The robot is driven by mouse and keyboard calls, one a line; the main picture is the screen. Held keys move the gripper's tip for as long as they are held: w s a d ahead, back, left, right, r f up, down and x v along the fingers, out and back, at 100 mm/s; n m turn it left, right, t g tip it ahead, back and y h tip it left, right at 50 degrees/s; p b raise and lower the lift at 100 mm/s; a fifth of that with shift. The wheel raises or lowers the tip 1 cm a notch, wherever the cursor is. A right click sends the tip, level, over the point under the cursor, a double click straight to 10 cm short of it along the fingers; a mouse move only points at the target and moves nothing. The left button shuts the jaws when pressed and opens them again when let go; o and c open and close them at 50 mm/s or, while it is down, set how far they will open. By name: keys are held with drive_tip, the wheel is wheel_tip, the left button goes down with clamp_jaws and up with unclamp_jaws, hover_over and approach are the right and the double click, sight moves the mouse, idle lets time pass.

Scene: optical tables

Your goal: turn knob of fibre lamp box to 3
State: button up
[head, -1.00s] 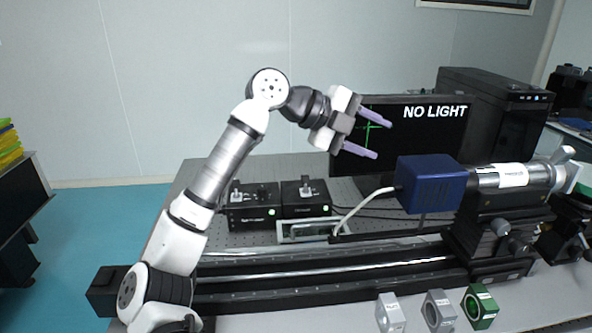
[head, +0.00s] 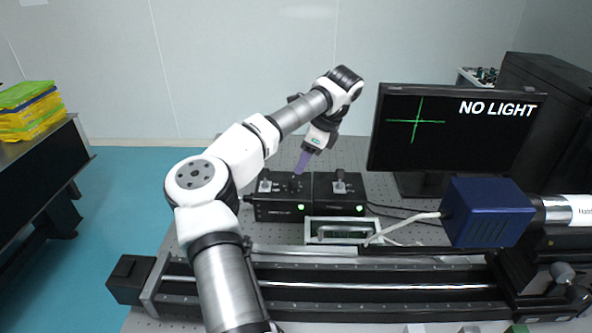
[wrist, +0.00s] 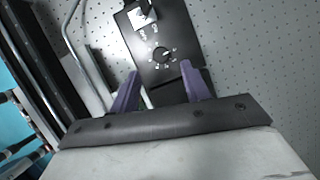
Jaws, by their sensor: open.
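Two black boxes stand side by side on the optical table in the head view, the left box (head: 278,208) and the right box (head: 340,205), each with a green light on its front. I cannot read which is the fibre lamp box. My gripper (head: 299,170) points down over the left box's top. In the wrist view, a black box top (wrist: 178,30) carries a small dark knob (wrist: 162,54) ringed by white marks. The knob lies just beyond my open purple fingers (wrist: 160,69), roughly centred between them, with nothing held. Its setting is too small to read.
A monitor (head: 450,135) reading "NO LIGHT" stands behind to the right. A blue box (head: 488,212) with a white cable is at the right. A black rail (head: 400,275) and a framed display unit (head: 342,231) lie in front of the boxes.

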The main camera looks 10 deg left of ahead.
sight(293, 179)
drive_tip(key=p+x, duration=0.2)
drive_tip(key=x, duration=0.4)
drive_tip(key=shift+a+f, duration=0.1)
drive_tip(key=shift+f, duration=0.25)
drive_tip(key=c, duration=1)
drive_tip(key=shift+f+b, duration=0.1)
drive_tip(key=shift+b, duration=0.4)
